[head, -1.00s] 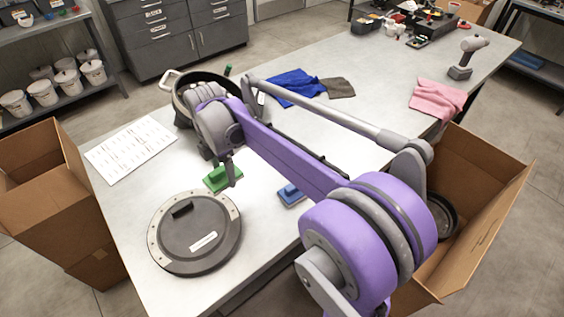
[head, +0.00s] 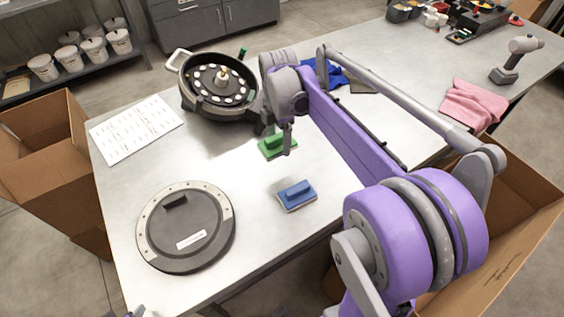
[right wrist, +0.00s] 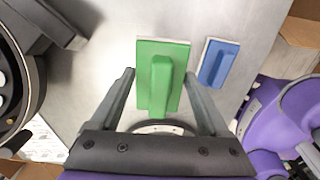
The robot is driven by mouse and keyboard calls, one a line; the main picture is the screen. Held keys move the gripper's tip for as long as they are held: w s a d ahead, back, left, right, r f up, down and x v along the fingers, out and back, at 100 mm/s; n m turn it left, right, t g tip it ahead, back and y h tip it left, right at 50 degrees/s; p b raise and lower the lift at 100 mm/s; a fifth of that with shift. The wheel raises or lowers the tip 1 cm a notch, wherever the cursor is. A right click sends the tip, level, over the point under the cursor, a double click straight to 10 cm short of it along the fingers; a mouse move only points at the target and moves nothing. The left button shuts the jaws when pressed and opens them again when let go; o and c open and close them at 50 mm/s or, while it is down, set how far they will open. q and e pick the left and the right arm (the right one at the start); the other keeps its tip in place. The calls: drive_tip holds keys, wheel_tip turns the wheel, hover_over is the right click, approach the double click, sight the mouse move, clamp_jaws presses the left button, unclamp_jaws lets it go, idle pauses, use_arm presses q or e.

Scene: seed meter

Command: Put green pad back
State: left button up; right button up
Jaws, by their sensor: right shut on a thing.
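The green pad (head: 271,151) has a raised green handle. My right gripper (head: 287,140) is at it in the head view, shut on it. In the right wrist view the pad (right wrist: 148,60) lies between the two fingers (right wrist: 163,90). I cannot tell whether it touches the table or hangs just above it. The blue pad (head: 296,195) lies on the table in front, apart from the green one, and it also shows in the right wrist view (right wrist: 219,63). My left gripper is not clearly in view.
The open seed meter (head: 190,98) with its disc stands behind and left of the green pad. Its round dark lid (head: 208,218) lies at the front left. A white sheet (head: 136,130), blue cloth (head: 334,72) and pink cloth (head: 473,104) lie on the table (head: 250,225). Cardboard boxes flank it.

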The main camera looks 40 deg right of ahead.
sight(279, 167)
use_arm(q)
drive_tip(key=shift+s+f, duration=0.15)
drive_tip(key=shift+f, duration=0.25)
use_arm(e)
wheel_tip(279, 167, down, 9)
drive_tip(key=shift+f, duration=0.15)
drive_tip(key=shift+a, duration=0.1)
use_arm(q)
drive_tip(key=shift+f+b, duration=0.1)
drive_tip(key=shift+b, duration=0.2)
use_arm(e)
drive_tip(key=shift+f, duration=0.15)
drive_tip(key=o, duration=1.1)
drive_tip(key=shift+o, duration=0.3)
